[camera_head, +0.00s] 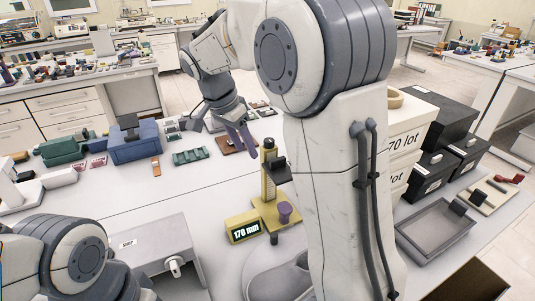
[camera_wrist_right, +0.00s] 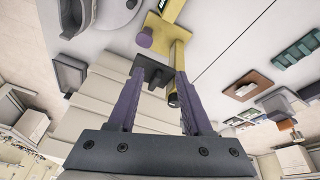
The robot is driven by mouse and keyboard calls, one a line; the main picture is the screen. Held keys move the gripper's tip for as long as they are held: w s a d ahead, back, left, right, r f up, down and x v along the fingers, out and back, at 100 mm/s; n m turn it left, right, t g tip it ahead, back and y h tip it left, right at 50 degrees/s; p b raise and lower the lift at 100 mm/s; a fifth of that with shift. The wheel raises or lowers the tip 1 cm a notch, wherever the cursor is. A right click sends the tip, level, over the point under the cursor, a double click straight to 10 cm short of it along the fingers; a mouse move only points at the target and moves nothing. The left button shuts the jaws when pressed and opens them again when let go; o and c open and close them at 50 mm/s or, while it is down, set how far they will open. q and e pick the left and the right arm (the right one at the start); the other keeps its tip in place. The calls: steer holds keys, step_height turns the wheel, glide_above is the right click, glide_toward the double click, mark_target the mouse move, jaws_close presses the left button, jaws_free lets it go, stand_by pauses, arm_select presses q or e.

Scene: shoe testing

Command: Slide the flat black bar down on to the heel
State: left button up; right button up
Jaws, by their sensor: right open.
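The flat black bar (camera_head: 281,171) sticks out from the upright yellow gauge column (camera_head: 268,182), well above the yellow base. A purple heel (camera_head: 284,212) stands on that base below the bar, with a clear gap between them. The gauge display (camera_head: 243,229) reads 170 mm. My right gripper (camera_head: 244,142) is open and empty, with purple fingers, behind and to the left of the bar. In the right wrist view the bar (camera_wrist_right: 154,74) appears between the fingertips (camera_wrist_right: 159,68), apparently beyond them, and the heel (camera_wrist_right: 145,39) shows above it. My left gripper is out of view.
A grey box with a lever (camera_head: 150,252) stands at the front left. Stacked cream boxes (camera_head: 403,138), black boxes (camera_head: 440,170) and a grey tray (camera_head: 436,231) are to the right. A blue box (camera_head: 134,146) and green tray (camera_head: 190,156) lie further back. The table left of the gauge is clear.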

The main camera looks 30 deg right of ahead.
mark_target(277, 159)
steer(key=w+d+m+h, duration=0.1)
steer(key=w+d+m, duration=0.1)
steer(key=d+m, duration=0.3)
steer(key=shift+n, duration=0.4)
steer(key=x, duration=0.3)
steer(key=p+x, duration=0.1)
steer(key=x, duration=0.2)
steer(key=d+p+x, duration=0.1)
steer(key=x, duration=0.3)
steer(key=shift+s+d+r, duration=0.1)
steer(key=shift+s+r, duration=0.05)
steer(key=shift+r, duration=0.1)
jaws_close()
stand_by(0.4)
